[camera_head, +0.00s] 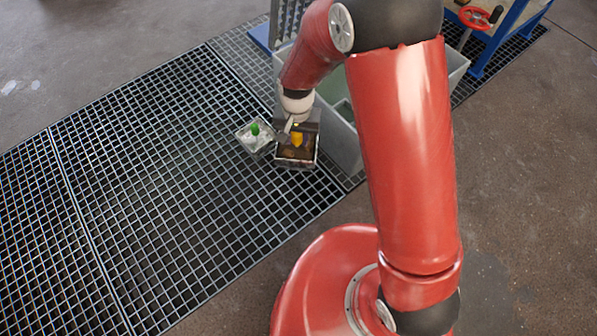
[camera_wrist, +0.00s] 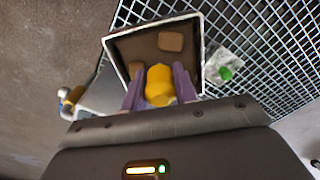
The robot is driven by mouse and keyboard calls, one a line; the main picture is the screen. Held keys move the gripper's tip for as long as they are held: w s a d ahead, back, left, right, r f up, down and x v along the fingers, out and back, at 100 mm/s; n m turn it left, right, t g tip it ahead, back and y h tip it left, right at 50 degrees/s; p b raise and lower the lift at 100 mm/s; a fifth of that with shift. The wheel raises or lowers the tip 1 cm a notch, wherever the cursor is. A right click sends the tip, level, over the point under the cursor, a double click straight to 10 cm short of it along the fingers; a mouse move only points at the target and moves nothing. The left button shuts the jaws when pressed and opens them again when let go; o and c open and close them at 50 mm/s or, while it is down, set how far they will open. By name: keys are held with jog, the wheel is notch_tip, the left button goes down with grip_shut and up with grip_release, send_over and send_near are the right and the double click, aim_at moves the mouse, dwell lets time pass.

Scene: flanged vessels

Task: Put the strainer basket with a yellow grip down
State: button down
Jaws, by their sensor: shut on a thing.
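The strainer basket with a yellow grip (camera_head: 296,163) is an open, square, light-rimmed box at the middle of the head view, beside the grey tub. Its yellow grip (camera_wrist: 160,84) is between the purple fingers of my gripper (camera_wrist: 159,92), which is shut on it. In the wrist view the basket (camera_wrist: 145,42) has a brown inside with brown blocks in it. In the head view my gripper (camera_head: 297,131) is right above the basket. The basket is at or just above the floor grating; I cannot tell whether its underside touches.
A second basket, pale inside with a green grip (camera_head: 255,129), sits on the grating close to the left. The grey tub (camera_head: 343,140) stands close on the right, partly behind my arm. A blue frame (camera_head: 500,38) is at the back right. The grating (camera_head: 150,170) is clear farther left.

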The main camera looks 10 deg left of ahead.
aim_at(296, 152)
notch_tip(296, 152, down, 20)
jog(key=b, duration=0.3)
jog(key=shift+a+b, duration=0.2)
jog(key=shift+b, duration=0.1)
jog(key=shift+s+r, duration=0.1)
jog(key=c, duration=1.1)
grip_release()
jog(key=shift+f, duration=0.2)
notch_tip(296, 152, up, 12)
jog(key=shift+r+p, duration=0.2)
jog(key=shift+p, duration=1)
jog(key=shift+r, duration=0.1)
